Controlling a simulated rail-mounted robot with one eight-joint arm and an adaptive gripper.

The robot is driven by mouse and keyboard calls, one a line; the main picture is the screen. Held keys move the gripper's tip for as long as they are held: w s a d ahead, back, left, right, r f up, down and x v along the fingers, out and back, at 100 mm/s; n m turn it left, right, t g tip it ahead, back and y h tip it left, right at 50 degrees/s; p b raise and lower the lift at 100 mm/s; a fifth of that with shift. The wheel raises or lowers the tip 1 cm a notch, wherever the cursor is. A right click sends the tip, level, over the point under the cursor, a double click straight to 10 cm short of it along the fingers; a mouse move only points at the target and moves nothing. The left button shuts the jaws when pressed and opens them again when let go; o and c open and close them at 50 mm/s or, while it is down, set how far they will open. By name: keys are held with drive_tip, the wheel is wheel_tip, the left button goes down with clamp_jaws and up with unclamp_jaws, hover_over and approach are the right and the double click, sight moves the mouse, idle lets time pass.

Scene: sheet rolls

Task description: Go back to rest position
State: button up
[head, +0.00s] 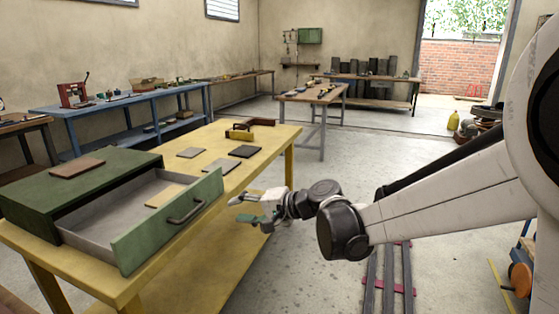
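My gripper (247,208) is at the end of my white and black arm, near the right edge of the yellow table (262,155). Its fingers look spread apart, with nothing visible between them. It is just right of the open drawer (170,218) of a green cabinet (85,185), apart from the drawer handle (187,207) in the picture. A flat light tan piece (165,195) lies inside the drawer. A brown flat piece (77,167) lies on top of the cabinet.
Several flat plates (220,167) and a yellow and brown tool (240,133) lie on the table behind the drawer. A blue workbench (130,107) stands along the left wall. Dark rails (388,280) run on the floor below my arm. Floor right of the table is mostly open.

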drive_tip(key=s+d+r+n+h+p, duration=0.1)
drive_tip(key=s+d+r+h+p, duration=0.1)
drive_tip(key=s+d, duration=0.7)
drive_tip(key=s+d+r+n+t+h+p, duration=0.1)
drive_tip(key=s+d+h+p, duration=0.3)
drive_tip(key=s+d, duration=0.5)
drive_tip(key=s+d+r+n+t+h+p, duration=0.1)
drive_tip(key=s+d+r+h+p, duration=0.2)
drive_tip(key=s+d+h, duration=0.4)
drive_tip(key=s+d+r, duration=0.1)
drive_tip(key=s+d, duration=0.1)
drive_tip(key=d, duration=0.6)
drive_tip(key=shift+d, duration=0.15)
